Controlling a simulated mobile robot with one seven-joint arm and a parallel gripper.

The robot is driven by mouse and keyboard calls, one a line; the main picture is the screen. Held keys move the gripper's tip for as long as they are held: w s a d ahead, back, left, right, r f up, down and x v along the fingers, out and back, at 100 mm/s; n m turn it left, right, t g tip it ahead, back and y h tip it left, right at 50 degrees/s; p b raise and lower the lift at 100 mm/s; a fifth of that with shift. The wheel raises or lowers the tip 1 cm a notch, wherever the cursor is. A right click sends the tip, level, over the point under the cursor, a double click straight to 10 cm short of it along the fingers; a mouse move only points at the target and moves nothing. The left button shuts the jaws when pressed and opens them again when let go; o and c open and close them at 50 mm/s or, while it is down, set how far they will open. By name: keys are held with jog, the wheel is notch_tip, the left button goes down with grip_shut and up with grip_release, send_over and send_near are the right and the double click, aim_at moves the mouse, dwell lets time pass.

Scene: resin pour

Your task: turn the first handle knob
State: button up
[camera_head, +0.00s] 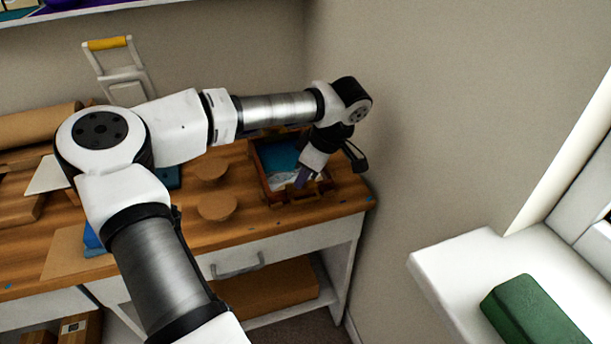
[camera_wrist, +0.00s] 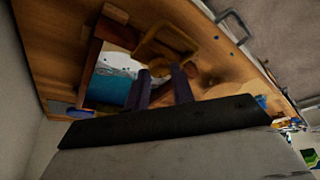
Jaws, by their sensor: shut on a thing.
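A wooden tray (camera_head: 260,176) with blue and white resin inside stands at the right end of the workbench. It also shows in the wrist view (camera_wrist: 90,68). A brown bracket-shaped handle (camera_wrist: 150,42) is at one side of the tray. A small round brown knob (camera_wrist: 159,67) sits by the handle, between my fingertips. My gripper (camera_head: 304,180) reaches down at the tray's near right part. In the wrist view my gripper (camera_wrist: 161,73) is shut on the knob, its two dark fingers on either side. The knob is partly hidden by the fingers, and its turn cannot be read.
Two round wooden discs (camera_head: 217,207) lie left of the tray on the wooden bench top (camera_head: 300,218). A drawer with a metal pull (camera_head: 238,270) is below. The wall (camera_head: 420,110) stands close at the right. A green block (camera_head: 530,312) lies on the white sill.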

jog(key=m, duration=0.1)
jog(key=m+t+b, duration=0.1)
jog(key=m, duration=0.1)
jog(key=shift+s+a+f+m+h, duration=0.1)
jog(key=shift+s+m+h, duration=0.1)
jog(key=shift+m+h, duration=0.15)
jog(key=shift+a+m+t+h+b, duration=0.1)
jog(key=shift+m+t+h+b, duration=0.45)
jog(key=shift+m, duration=1.1)
jog(key=o, duration=1)
jog(key=v, duration=1.4)
jog(key=shift+a, duration=0.1)
